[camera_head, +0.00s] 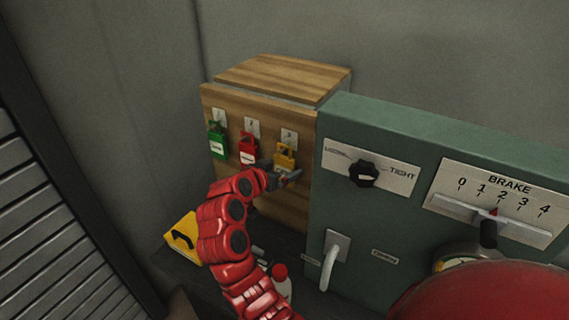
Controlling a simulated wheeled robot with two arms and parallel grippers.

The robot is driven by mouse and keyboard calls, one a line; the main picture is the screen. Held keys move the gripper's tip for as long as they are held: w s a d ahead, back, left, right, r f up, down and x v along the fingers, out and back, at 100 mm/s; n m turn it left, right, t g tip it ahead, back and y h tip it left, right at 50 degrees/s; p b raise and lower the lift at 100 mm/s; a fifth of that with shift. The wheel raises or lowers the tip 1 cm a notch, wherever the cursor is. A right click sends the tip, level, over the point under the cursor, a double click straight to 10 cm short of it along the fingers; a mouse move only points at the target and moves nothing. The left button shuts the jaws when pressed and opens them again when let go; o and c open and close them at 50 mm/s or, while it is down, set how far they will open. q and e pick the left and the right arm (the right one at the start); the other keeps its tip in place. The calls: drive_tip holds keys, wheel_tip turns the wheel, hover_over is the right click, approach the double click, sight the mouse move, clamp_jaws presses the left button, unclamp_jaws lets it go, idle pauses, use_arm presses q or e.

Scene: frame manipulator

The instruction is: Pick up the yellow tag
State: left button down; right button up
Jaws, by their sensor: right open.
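The yellow tag (284,157) is shaped like a padlock and hangs under a small white label on the front of a wooden box (223,98). My right gripper (285,178) is open, just below and in front of the yellow tag, and its fingers overlap the tag's lower edge in the view. I cannot tell whether they touch it. The gripper and wrist hide part of the tag's lower end. My left gripper is not in view.
A red tag (248,146) and a green tag (217,141) hang to the left on the same box. A green control cabinet (400,147) with a black knob (364,172) and a brake lever (488,232) stands close on the right. A yellow object (182,238) lies below.

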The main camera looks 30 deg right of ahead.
drive_tip(key=shift+w+f, duration=0.1)
drive_tip(key=shift+w, duration=0.05)
drive_tip(key=shift+d, duration=0.1)
drive_tip(key=c, duration=1.3)
drive_tip(key=shift+o, duration=0.2)
drive_tip(key=shift+r+b, duration=0.5)
drive_tip(key=shift+b, duration=0.25)
drive_tip(key=s+a+r+b, duration=0.1)
drive_tip(key=s+a+b, duration=0.1)
drive_tip(key=s+a, duration=0.2)
drive_tip(key=s+a+r+b, duration=0.1)
drive_tip(key=s+a, duration=0.4)
drive_tip(key=a, duration=0.6)
drive_tip(key=shift+s+a+b, duration=0.15)
drive_tip(key=shift+a+b, duration=0.15)
drive_tip(key=shift+b, duration=0.3)
